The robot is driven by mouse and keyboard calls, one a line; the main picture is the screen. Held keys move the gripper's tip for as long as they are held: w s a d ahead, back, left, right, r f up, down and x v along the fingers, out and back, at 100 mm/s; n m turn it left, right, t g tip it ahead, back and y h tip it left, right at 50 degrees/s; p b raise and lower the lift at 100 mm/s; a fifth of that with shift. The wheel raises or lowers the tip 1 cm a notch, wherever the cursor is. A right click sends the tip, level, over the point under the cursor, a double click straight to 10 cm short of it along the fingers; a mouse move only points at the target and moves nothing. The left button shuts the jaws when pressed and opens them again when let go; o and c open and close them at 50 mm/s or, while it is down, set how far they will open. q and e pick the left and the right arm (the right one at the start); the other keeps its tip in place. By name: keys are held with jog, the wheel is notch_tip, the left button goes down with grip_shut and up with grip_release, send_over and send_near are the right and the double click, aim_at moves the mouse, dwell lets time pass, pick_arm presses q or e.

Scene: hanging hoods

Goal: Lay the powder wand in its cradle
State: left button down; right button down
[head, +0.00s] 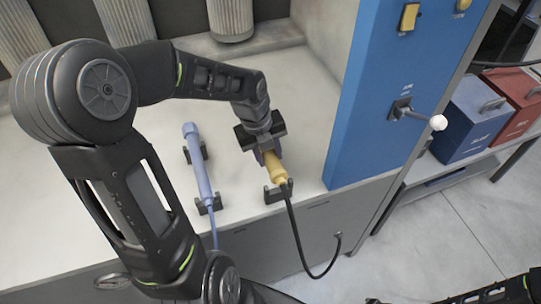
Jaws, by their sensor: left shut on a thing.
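A yellow wand (274,169) with a black hose at its near end shows in the head view, right of the middle of the pale counter. My left gripper (264,152) is shut on it from above and hides its far part. A dark cradle fork (273,195) sits at the counter's front edge, at the wand's near end. I cannot tell whether the wand touches the fork or is just above it. Any rear fork is hidden by the gripper. My right gripper is not in view.
A lavender wand (199,165) lies in two dark forks to the left. A blue cabinet (362,100) with a lever (410,112) stands close on the right. Blue (470,122) and red (518,100) boxes sit on a side bench. Ribbed hoods (229,18) hang at the back.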

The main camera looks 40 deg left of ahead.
pick_arm(q)
jog(key=shift+s+b+x, duration=0.15)
jog(key=shift+b+x, duration=0.2)
jog(key=shift+x, duration=0.35)
jog(key=shift+s+b+x, duration=0.1)
jog(key=shift+b+x, duration=0.25)
jog(key=shift+x, duration=0.35)
jog(key=shift+f, duration=0.1)
jog(key=shift+a, duration=0.1)
jog(key=c, duration=0.9)
grip_release()
jog(key=v, duration=0.7)
jog(key=shift+r, duration=0.4)
